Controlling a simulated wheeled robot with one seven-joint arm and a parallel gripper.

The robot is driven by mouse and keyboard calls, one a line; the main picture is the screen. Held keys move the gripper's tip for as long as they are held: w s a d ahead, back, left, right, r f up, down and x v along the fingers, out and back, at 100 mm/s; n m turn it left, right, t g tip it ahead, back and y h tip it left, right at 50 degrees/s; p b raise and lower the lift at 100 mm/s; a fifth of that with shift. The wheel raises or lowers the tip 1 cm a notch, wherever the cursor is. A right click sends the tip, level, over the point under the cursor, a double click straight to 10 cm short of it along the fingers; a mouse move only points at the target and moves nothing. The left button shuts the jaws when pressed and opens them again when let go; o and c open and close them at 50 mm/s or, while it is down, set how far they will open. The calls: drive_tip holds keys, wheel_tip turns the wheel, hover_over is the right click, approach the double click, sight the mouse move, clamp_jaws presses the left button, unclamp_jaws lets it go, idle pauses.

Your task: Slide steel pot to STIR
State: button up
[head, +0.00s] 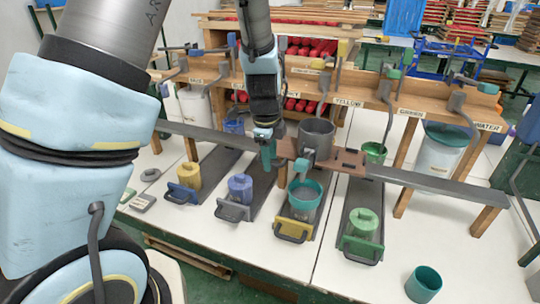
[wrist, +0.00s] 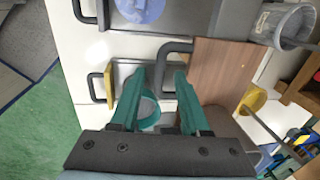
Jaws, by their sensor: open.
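The steel pot (head: 317,135) is a dark grey open cylinder. A teal-rimmed cup (wrist: 148,112) shows below and beyond the gap. I cannot read a STIR label.
In front of the rail stand trays with yellow (head: 188,176), blue (head: 240,187) and green (head: 363,223) containers, plus the teal-rimmed cup (head: 304,195). A loose teal cup (head: 424,284) stands at the front right. Labelled dispensers line the wooden rack (head: 420,108) behind. The right rail stretch is clear.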

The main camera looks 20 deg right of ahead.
drive_tip(key=shift+c, duration=0.3)
clamp_jaws()
idle(1.1)
